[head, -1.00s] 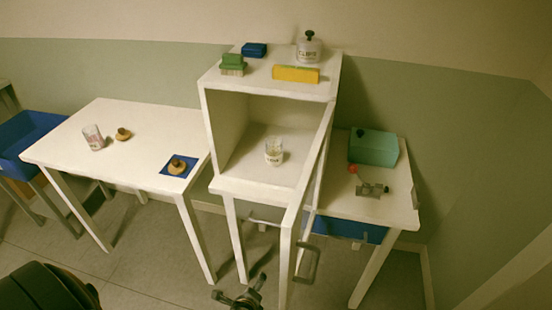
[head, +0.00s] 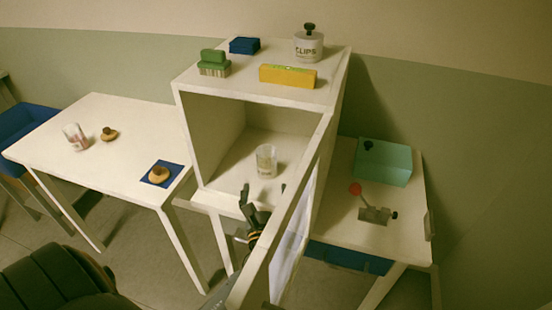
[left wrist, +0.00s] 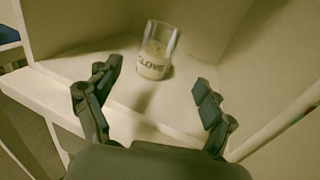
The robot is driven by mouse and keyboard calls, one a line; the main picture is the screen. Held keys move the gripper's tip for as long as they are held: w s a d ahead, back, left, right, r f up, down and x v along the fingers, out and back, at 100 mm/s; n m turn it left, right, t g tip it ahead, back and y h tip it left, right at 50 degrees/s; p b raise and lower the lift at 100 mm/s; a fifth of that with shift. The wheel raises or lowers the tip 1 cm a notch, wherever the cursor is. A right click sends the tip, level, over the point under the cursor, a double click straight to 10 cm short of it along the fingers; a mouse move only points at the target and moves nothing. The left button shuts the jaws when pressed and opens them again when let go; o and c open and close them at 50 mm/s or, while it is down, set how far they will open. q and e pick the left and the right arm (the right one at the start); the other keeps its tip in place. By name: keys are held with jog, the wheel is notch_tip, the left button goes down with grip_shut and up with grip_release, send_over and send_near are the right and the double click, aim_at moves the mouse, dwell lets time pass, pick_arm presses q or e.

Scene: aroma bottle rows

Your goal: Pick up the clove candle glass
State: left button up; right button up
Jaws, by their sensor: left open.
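The clove candle glass (head: 266,160) is a clear glass with a pale fill, upright on the floor of the open white cabinet (head: 214,193). In the left wrist view the glass (left wrist: 156,50) shows the dark label "CLOVE" facing me. My left gripper (head: 264,189) is at the cabinet's front opening, in front of the glass. In the left wrist view its fingers (left wrist: 152,88) are spread wide with nothing between them, and the glass stands beyond the fingertips, apart from them. My right gripper is not in view.
Cabinet walls flank the glass. On top are a jar labelled "CLIPS" (head: 308,46), a yellow box (head: 288,76), a green brush (head: 214,64) and a blue block (head: 245,45). Another glass (head: 75,137) stands on the left table (head: 100,165). A teal box (head: 383,162) sits right.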

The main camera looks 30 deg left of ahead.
aim_at(266, 165)
pick_arm(q)
jog(key=shift+w+r, duration=0.25)
jog(key=shift+w+a+r, duration=0.1)
jog(key=shift+w+a, duration=0.05)
jog(key=shift+w, duration=0.1)
jog(key=p+x, duration=0.1)
jog(key=x, duration=0.4)
jog(key=shift+w+a+r, duration=0.1)
jog(key=shift+a, duration=0.05)
jog(key=shift+w+a, duration=0.25)
jog(key=shift+w, duration=0.25)
jog(key=x, duration=0.4)
jog(key=shift+w+a+p, duration=0.1)
jog(key=shift+a+p, duration=0.15)
jog(key=shift+p, duration=0.05)
jog(key=shift+w+a, duration=0.15)
jog(key=shift+w, duration=0.15)
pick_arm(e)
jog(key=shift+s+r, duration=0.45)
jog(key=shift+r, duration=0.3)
pick_arm(q)
jog(key=shift+s, duration=0.1)
jog(key=shift+c, duration=0.4)
jog(key=c, duration=1.4)
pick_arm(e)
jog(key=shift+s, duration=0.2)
